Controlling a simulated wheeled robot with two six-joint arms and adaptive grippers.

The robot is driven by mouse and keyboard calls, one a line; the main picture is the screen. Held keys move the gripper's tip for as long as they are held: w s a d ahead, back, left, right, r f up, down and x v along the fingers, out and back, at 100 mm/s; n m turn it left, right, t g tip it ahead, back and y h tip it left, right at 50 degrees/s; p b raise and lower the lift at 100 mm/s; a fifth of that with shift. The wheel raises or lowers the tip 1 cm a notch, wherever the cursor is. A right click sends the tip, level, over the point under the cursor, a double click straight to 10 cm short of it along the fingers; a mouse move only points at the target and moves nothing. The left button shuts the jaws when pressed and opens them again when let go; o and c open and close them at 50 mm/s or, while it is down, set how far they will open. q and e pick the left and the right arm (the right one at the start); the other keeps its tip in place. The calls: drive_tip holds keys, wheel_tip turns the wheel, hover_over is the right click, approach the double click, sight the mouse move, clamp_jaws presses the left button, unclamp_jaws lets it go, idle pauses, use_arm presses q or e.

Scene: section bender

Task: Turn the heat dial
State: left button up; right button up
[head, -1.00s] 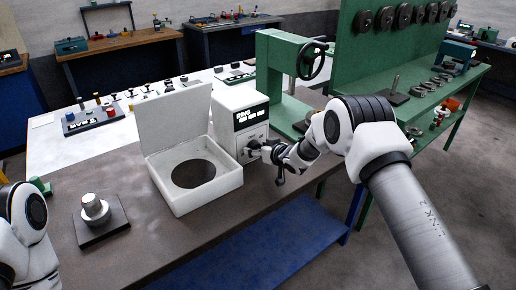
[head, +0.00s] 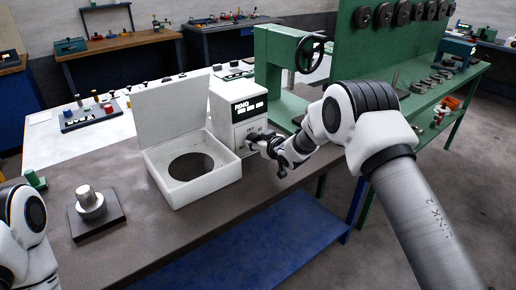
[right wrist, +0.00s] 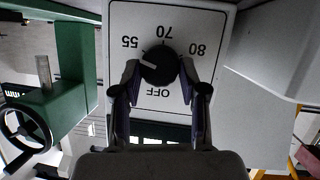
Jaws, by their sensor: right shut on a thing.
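The heat dial (right wrist: 158,65) is a round black knob on the white front panel of the heater box (head: 238,112). Around it are the labels OFF, 55, 70 and 80, upside down in the right wrist view. Its white mark points left there, between OFF and 55. My right gripper (right wrist: 159,75) is shut on the dial, one finger on each side. In the head view the right gripper (head: 256,142) is at the panel and hides most of the dial. Only part of my left arm shows at the left edge; its gripper is out of view.
A white open-lidded box with a round hole (head: 190,190) adjoins the heater. A metal stepped piece on a dark base (head: 92,212) stands at the left. A green press with a handwheel (head: 311,52) is behind my right arm.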

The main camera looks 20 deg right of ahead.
drive_tip(key=n+t+h+b, duration=0.1)
drive_tip(key=n+b, duration=0.1)
drive_tip(key=b, duration=0.2)
drive_tip(key=n+h+b, duration=0.1)
drive_tip(key=n+b, duration=0.1)
drive_tip(key=b, duration=0.2)
drive_tip(key=f+n+t+h+b, duration=0.1)
drive_tip(key=n+b, duration=0.1)
drive_tip(key=b, duration=0.2)
drive_tip(key=shift+s+a+n+t, duration=0.1)
drive_tip(key=shift+a+n+t, duration=0.2)
drive_tip(key=n+t+h+b, duration=0.1)
drive_tip(key=n+t+b, duration=0.1)
drive_tip(key=n+b, duration=0.2)
drive_tip(key=n+t+b, duration=0.1)
drive_tip(key=n+b, duration=0.1)
drive_tip(key=shift+n, duration=0.4)
drive_tip(key=shift+r+n+b, duration=0.1)
drive_tip(key=shift+n+b, duration=0.25)
drive_tip(key=shift+n, duration=0.05)
drive_tip(key=shift+d+r, duration=0.1)
drive_tip(key=o, duration=0.9)
drive_tip(key=shift+o, duration=1.2)
drive_tip(key=shift+w+f, duration=0.2)
drive_tip(key=shift+w, duration=0.05)
drive_tip(key=shift+s, duration=0.1)
